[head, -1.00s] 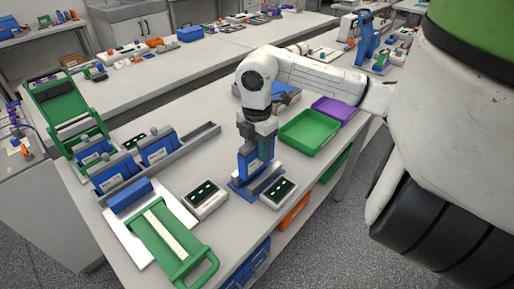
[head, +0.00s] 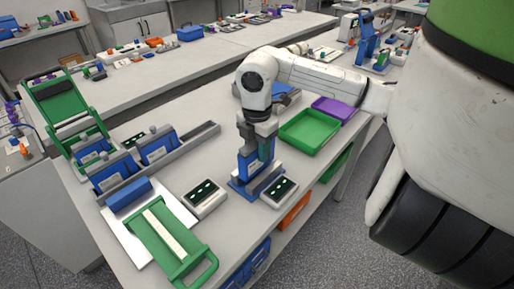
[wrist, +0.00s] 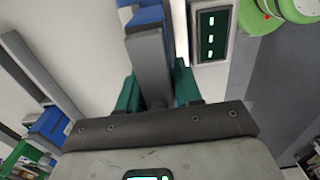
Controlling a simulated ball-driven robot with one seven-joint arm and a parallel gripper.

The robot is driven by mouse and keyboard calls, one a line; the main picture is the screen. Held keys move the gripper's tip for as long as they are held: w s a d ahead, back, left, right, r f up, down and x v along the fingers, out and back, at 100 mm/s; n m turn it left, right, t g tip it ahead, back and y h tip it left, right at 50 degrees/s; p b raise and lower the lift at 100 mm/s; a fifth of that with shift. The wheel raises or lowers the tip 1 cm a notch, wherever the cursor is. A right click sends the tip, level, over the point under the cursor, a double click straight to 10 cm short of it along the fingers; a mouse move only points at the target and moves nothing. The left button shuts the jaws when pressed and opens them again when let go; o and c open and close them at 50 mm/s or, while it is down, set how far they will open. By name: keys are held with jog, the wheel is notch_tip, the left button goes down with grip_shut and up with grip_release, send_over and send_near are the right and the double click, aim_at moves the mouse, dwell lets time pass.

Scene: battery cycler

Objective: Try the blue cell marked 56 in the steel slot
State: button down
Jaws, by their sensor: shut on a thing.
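My gripper (head: 262,150) points down over the near bench, its teal fingers shut. In the wrist view the fingers (wrist: 157,93) close around the short grey post of a grey-topped cell (wrist: 150,62). In the head view the cell's blue body (head: 246,164) is upright at a blue stand (head: 240,188), partly hidden by the fingers. I cannot tell how deep it sits, and its mark is not readable. A grey block (head: 268,178) is beside it; whether this is the steel slot is unclear.
A lit display box (head: 280,191) stands close right of the stand, another (head: 206,198) to its left. A grey rack (head: 203,133) with blue cells (head: 158,148) is farther left. A green tray (head: 310,132) and a purple tray (head: 336,107) lie behind right.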

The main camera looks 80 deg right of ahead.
jog(key=shift+f+b, duration=1.55)
jog(key=shift+f, duration=0.05)
dwell(1.0)
jog(key=shift+r, duration=0.2)
dwell(0.8)
jog(key=shift+r+p, duration=2.05)
jog(key=shift+r, duration=2.3)
jog(key=shift+r, duration=0.1)
